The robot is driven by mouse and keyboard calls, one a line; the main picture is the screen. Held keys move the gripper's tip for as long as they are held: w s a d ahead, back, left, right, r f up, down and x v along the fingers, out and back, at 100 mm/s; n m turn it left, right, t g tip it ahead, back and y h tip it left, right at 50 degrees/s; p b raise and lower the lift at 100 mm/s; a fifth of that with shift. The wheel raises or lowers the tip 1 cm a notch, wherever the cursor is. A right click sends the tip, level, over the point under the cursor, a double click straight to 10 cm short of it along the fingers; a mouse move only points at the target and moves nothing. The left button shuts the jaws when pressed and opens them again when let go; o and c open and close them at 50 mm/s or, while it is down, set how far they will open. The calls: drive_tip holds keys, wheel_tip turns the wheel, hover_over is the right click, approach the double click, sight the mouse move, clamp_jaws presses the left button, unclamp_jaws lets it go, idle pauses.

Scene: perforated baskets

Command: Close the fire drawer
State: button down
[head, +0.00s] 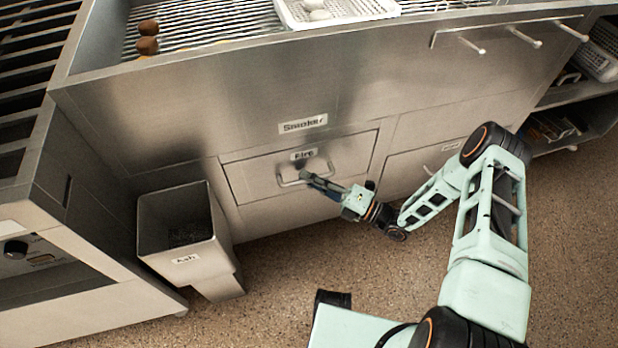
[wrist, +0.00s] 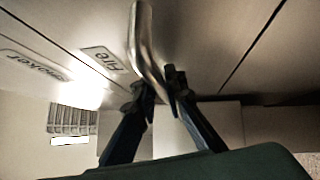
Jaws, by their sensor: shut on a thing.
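The fire drawer (head: 345,157) is a metal front with a "Fire" label, set low in the steel smoker cabinet; it also shows in the wrist view (wrist: 185,45). In the head view its front looks about flush with the cabinet, but a small gap cannot be ruled out. Its bar handle (head: 283,181) is a bent metal loop, which in the wrist view (wrist: 145,40) runs down between my fingers. My gripper (head: 306,176) is shut on this handle, with one dark finger on each side in the wrist view (wrist: 160,86). The fingers hide part of the handle.
A grey ash bin (head: 185,232) stands left of the drawer. A second drawer front (head: 415,170) lies to the right, partly behind my arm. Above are a grill with a white perforated basket (head: 335,12) and a rail with hooks (head: 525,38). The floor in front is mostly clear.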

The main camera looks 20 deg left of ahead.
drive_tip(key=shift+w+a+r, duration=0.1)
drive_tip(key=shift+w, duration=0.25)
drive_tip(key=c, duration=2)
unclamp_jaws()
drive_tip(key=shift+o, duration=0.2)
drive_tip(key=shift+s, duration=0.1)
drive_tip(key=v, duration=1.2)
